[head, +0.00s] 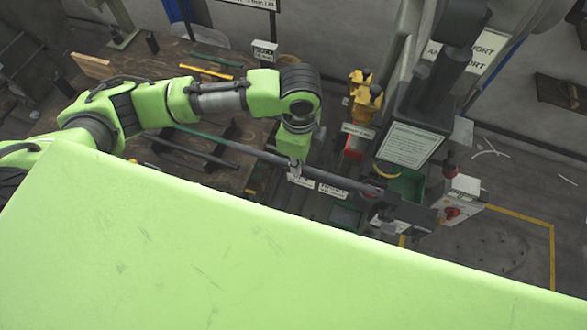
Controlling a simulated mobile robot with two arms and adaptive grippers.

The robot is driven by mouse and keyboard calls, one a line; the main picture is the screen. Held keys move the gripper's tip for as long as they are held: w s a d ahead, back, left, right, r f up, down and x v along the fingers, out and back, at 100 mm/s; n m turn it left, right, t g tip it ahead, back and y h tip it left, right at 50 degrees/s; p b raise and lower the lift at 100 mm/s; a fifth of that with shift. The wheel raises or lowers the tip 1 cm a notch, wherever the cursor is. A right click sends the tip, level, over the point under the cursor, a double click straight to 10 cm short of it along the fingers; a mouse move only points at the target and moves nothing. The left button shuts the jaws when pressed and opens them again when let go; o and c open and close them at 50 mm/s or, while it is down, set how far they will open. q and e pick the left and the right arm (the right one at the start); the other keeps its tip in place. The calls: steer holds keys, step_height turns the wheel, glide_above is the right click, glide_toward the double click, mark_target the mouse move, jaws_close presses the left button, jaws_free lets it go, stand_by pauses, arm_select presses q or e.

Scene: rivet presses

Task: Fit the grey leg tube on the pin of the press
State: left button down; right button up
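The grey leg tube (338,179) is long and dark and slants down to the right across the middle of the head view. My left gripper (295,168) comes down onto it from above, about midway along, and appears shut around it. My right gripper is not in view.
A wooden bench (215,60) at the upper left holds a yellow bar (206,73) and dark tubes. A yellow device (364,95) stands left of the press. A control box with a red button (452,212) is at its right. My green body hides the foreground.

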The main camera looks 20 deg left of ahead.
arm_select(q)
steer(key=shift+w+d, duration=0.1)
steer(key=shift+w, duration=2.55)
steer(key=shift+f, duration=1.5)
steer(key=c, duration=2)
jaws_free()
steer(key=shift+o, duration=0.2)
step_height(320, 180, up, 12)
